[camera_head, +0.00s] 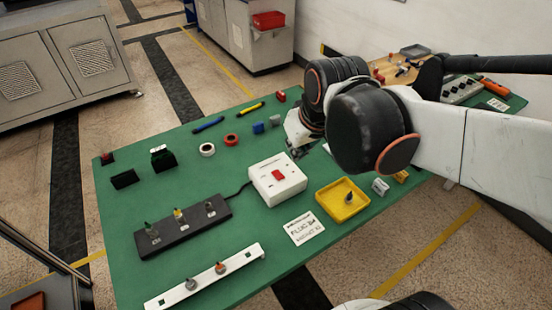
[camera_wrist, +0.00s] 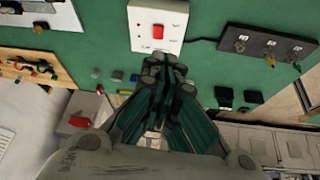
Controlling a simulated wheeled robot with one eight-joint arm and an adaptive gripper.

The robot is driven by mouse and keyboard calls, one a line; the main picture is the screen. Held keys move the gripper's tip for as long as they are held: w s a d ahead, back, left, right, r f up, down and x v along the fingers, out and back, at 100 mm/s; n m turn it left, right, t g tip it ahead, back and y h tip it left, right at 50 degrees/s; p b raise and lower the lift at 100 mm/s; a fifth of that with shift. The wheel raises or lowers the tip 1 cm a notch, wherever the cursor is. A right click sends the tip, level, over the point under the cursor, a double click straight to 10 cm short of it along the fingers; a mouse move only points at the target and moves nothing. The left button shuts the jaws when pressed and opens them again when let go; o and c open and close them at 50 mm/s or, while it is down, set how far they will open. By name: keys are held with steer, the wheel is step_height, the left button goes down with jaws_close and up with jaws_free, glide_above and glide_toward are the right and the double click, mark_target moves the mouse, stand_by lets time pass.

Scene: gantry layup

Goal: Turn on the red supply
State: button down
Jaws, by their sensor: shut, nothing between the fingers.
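A white box (camera_head: 266,187) with a red rocker switch (camera_head: 278,175) on its top sits on the green table. The box also shows in the wrist view (camera_wrist: 140,22), with its red switch (camera_wrist: 158,31) facing the camera. I cannot tell the switch's position. My gripper (camera_wrist: 164,62) is shut and empty, with its fingertips just below the box's edge in the wrist view, apart from the switch. In the head view my gripper (camera_head: 296,152) is beyond the box, partly hidden by my arm.
A dark panel with several switches (camera_head: 182,229) is cabled to the box. A yellow tray (camera_head: 331,210) and a white card (camera_head: 304,228) lie to the right, and a white rail (camera_head: 204,277) in front. Tape rings, pens and small blocks lie behind.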

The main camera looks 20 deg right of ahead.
steer(key=w+f+n+g+p, duration=0.1)
steer(key=w+f+g+p, duration=0.1)
steer(key=w+f, duration=0.3)
steer(key=w, duration=0.4)
steer(key=shift+w+d+n+g+p, duration=0.15)
steer(key=shift+n+g+p, duration=0.15)
steer(key=b, duration=0.5)
glide_above(278, 174)
steer(key=f, duration=1.2)
steer(key=shift+s, duration=0.25)
steer(key=shift+s+f+b, duration=0.15)
steer(key=shift+f+b, duration=0.3)
steer(key=shift+f, duration=0.35)
steer(key=shift+s+f, duration=0.1)
